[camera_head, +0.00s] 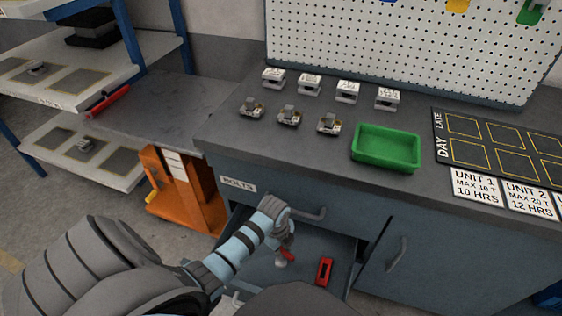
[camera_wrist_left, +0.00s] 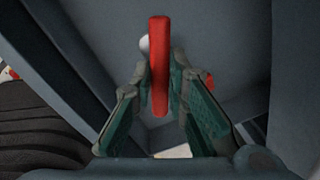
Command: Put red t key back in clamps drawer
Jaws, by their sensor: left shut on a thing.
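The red T key (camera_wrist_left: 159,65) is held upright between the fingers of my left gripper (camera_wrist_left: 161,88) in the left wrist view. In the head view my left gripper (camera_head: 284,238) reaches down over an open drawer (camera_head: 340,248) in the grey-blue cabinet. Red of the key (camera_head: 287,256) shows just below the fingers. A red piece with a dark slot (camera_head: 324,271) lies in the drawer, right of the gripper. I cannot tell whether the key touches the drawer floor. The drawer's near part is hidden by my arm. My right gripper is not in view.
A drawer front labelled BOLTS (camera_head: 238,184) with a handle sits above the open drawer. The worktop holds several metal clamps and coil-like parts (camera_head: 288,117) and a green tray (camera_head: 386,148). A cabinet door handle (camera_head: 397,254) stands out at right. An orange stand (camera_head: 178,195) is at left.

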